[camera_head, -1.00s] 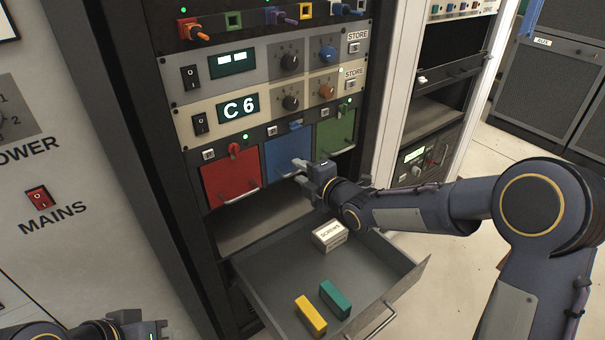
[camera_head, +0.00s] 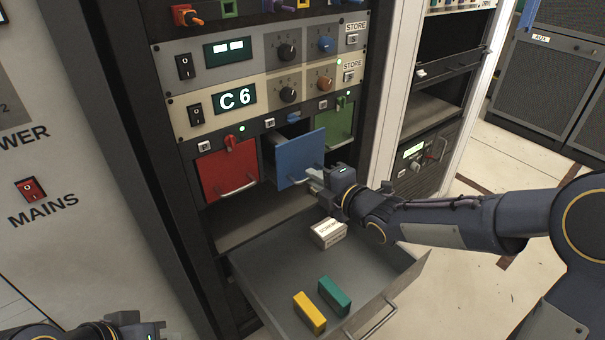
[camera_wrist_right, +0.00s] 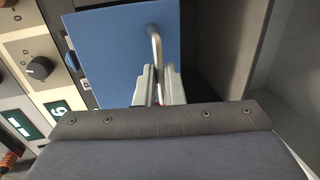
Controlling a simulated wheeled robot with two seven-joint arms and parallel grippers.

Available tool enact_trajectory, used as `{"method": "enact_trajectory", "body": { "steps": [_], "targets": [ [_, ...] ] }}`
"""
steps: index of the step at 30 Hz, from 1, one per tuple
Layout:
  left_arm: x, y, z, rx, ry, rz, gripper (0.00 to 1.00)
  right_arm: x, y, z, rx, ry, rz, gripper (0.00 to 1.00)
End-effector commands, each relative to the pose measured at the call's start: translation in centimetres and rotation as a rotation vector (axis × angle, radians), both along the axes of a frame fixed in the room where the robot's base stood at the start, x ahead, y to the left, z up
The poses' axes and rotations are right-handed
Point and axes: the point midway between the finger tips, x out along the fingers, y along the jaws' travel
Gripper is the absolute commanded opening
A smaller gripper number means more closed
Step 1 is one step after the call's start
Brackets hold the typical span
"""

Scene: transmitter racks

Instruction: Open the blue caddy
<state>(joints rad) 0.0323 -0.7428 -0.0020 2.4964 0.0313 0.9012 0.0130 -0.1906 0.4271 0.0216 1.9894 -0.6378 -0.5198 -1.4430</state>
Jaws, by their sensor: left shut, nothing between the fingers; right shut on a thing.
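The blue caddy (camera_head: 300,157) sits between the red and green caddies. Its blue front stands out from the rack, tilted a little, with a dark gap and part of its side showing behind it. My right gripper (camera_head: 314,178) is shut on the caddy's metal handle at the lower right of the front. In the right wrist view the fingers (camera_wrist_right: 158,88) close around the handle bar (camera_wrist_right: 154,42) in front of the blue panel (camera_wrist_right: 120,50). My left gripper (camera_head: 137,328) is at the bottom left edge, partly cut off, away from the caddies, shut and empty.
The red caddy (camera_head: 226,170) and green caddy (camera_head: 334,130) are closed. Below, an open drawer (camera_head: 270,287) holds a white screws box (camera_head: 327,233), a yellow block (camera_head: 310,312) and a teal block (camera_head: 334,296). The drawer extends under my right gripper.

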Motion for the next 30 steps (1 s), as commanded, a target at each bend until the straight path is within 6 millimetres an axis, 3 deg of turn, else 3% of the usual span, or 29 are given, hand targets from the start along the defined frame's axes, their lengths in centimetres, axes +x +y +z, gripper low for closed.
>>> {"method": "enact_trajectory", "body": {
  "steps": [3,9,21,22,26,30],
  "targets": [
    [0.0,0.0,-1.1,0.0,0.0,0.0,0.0,-2.9,-2.5,-0.1,0.0,-0.005,-0.008,0.0],
    [0.0,0.0,-1.2,0.0,0.0,0.0,0.0,-6.2,-4.8,0.0,0.0,-0.002,-0.007,0.0],
    [0.0,0.0,-1.2,0.0,0.0,0.0,0.0,-6.9,-5.2,0.0,0.001,0.001,-0.005,0.0],
    [0.0,0.0,-1.2,0.0,0.0,0.0,0.0,-6.9,-5.2,0.0,0.001,0.001,-0.005,0.11],
    [0.0,0.0,-1.2,0.0,0.0,0.0,0.0,-6.9,-5.2,0.0,0.001,0.001,-0.004,0.28],
    [0.0,0.0,-1.2,0.0,0.0,0.0,0.0,-7.0,-5.1,0.0,0.001,-0.001,-0.003,0.3]
  ]
}}
